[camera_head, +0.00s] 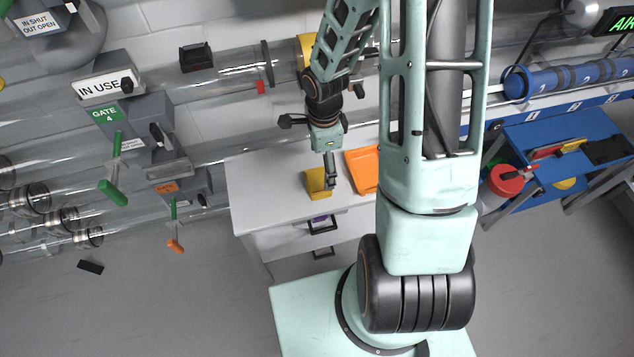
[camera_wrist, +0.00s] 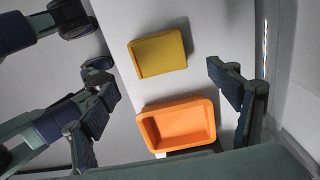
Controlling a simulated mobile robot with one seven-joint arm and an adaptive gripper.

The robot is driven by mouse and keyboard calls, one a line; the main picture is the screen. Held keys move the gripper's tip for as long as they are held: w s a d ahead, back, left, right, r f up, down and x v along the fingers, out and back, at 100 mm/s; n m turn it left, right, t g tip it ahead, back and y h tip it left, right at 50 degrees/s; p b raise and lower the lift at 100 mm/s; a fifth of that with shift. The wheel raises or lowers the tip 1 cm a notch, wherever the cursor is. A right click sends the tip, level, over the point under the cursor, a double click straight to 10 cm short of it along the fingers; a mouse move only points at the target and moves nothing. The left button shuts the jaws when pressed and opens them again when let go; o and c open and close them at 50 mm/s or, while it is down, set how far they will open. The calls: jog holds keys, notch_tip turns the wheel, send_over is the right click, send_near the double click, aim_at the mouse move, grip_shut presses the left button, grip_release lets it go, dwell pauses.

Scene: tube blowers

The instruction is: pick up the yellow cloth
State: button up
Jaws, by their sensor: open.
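The yellow cloth (camera_head: 315,184) is a flat, folded-looking square on the white cabinet top, near its front edge. In the wrist view the cloth (camera_wrist: 158,54) lies above the orange tray, apart from it. My gripper (camera_head: 331,184) hangs beside the cloth in the head view and overlaps its right side; I cannot tell if they touch. In the wrist view my gripper (camera_wrist: 168,98) is open, its fingers wide apart on either side of the picture, with nothing between the pads.
An orange tray (camera_wrist: 178,124) sits on the white cabinet (camera_head: 270,190) next to the cloth; part of the tray is behind my arm in the head view. Clear tubes and gate levers (camera_head: 113,190) stand at left. A blue table (camera_head: 520,150) with a red round container (camera_head: 506,181) is at right.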

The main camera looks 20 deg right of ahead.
aim_at(318, 180)
notch_tip(318, 180, down, 3)
jog(key=shift+r, duration=0.2)
jog(key=f, duration=0.2)
jog(key=a+f+b, duration=0.1)
jog(key=f, duration=0.1)
jog(key=shift+s+f, duration=0.1)
jog(key=shift+f, duration=0.4)
jog(key=c, duration=1.2)
